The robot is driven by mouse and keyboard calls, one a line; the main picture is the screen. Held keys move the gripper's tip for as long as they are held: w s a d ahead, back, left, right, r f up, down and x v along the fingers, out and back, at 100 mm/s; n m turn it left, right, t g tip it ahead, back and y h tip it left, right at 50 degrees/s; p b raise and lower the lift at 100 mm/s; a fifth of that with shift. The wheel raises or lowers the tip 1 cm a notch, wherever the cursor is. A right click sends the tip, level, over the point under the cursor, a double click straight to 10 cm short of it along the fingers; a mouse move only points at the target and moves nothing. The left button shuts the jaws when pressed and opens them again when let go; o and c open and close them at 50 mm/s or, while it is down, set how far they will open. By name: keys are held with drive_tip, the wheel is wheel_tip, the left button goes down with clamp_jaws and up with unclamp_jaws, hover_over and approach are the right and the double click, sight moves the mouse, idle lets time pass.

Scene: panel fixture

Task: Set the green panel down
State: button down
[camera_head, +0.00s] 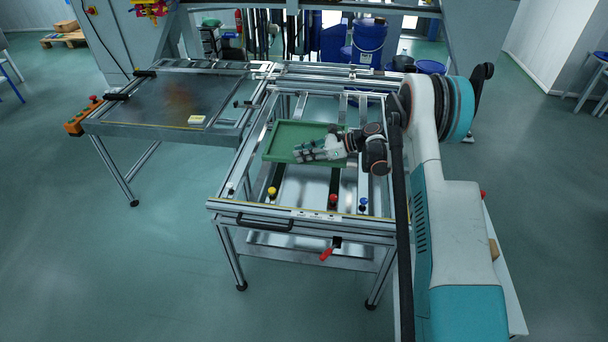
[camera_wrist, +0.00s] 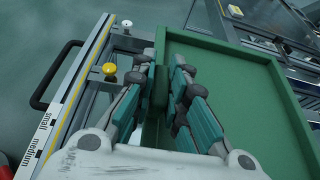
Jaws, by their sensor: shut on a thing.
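The green panel (camera_head: 290,135) is a shallow rectangular tray with a raised rim. In the head view it lies over the upper left part of the metal fixture frame. My gripper (camera_head: 306,152) reaches in from the right over the panel's front part. In the wrist view the green panel (camera_wrist: 250,85) fills the right side, and my gripper (camera_wrist: 163,88) has its fingers on both sides of the panel's near rim, shut on it. Whether the panel touches the fixture rails underneath cannot be told.
The fixture (camera_head: 262,208) has a yellow knob (camera_head: 271,192), a red knob (camera_head: 333,201) and a blue knob (camera_head: 363,205) along its front. A black handle (camera_head: 264,225) and a red lever (camera_head: 327,254) are at its front. A second table (camera_head: 150,112) stands to the left.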

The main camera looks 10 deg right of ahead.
sight(344, 163)
wheel_tip(344, 163, down, 9)
drive_tip(key=b, duration=0.2)
drive_tip(key=shift+r+b, duration=0.2)
drive_tip(key=shift+b, duration=0.1)
drive_tip(key=c, duration=1.6)
unclamp_jaws()
drive_tip(key=p+v, duration=0.4)
drive_tip(key=v, duration=0.8)
